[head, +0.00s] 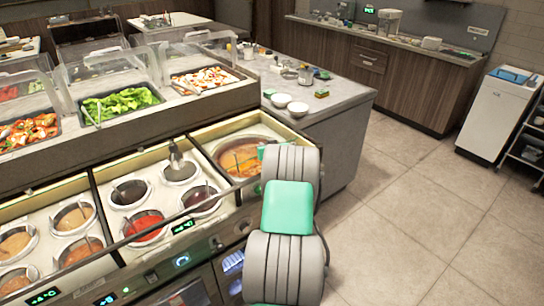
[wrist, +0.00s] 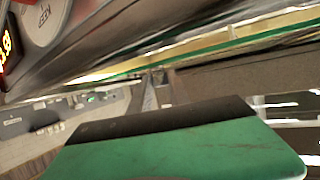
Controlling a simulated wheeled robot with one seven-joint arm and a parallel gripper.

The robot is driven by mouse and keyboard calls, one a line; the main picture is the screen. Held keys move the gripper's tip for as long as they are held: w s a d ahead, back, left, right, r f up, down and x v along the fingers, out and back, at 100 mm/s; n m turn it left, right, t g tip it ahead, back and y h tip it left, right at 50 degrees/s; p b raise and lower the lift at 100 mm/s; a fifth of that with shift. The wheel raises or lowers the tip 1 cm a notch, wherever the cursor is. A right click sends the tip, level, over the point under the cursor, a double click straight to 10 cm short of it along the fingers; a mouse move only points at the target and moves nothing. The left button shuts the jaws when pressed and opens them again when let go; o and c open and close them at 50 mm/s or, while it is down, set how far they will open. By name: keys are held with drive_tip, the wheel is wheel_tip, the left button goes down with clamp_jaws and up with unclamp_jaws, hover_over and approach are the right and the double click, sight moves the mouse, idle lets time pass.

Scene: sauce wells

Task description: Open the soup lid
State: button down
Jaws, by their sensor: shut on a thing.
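The soup well (head: 240,157) is at the right end of the counter in the head view, with orange-brown soup showing inside its round metal rim. My grey and green arm covers its right side. I cannot make out the lid's outline or how far it is raised. My gripper's tips are hidden behind the arm in the head view. In the wrist view my gripper (wrist: 152,92) shows beyond a large green part of mine with a dark edge. It is shut on the soup lid, but the grip itself is small and unclear.
Several sauce wells (head: 143,222) lie left of the soup. Trays under clear covers, one with green leaves (head: 120,102), stand behind. White bowls (head: 298,109) sit on the side counter. The tiled floor (head: 425,215) at right is free.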

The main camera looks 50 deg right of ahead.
drive_tip(key=c, duration=1.2)
unclamp_jaws()
drive_tip(key=shift+c, duration=0.2)
drive_tip(key=shift+s, duration=0.1)
drive_tip(key=b+v, duration=0.1)
drive_tip(key=v, duration=0.6)
drive_tip(key=shift+s+a+r, duration=0.2)
drive_tip(key=shift+s, duration=0.05)
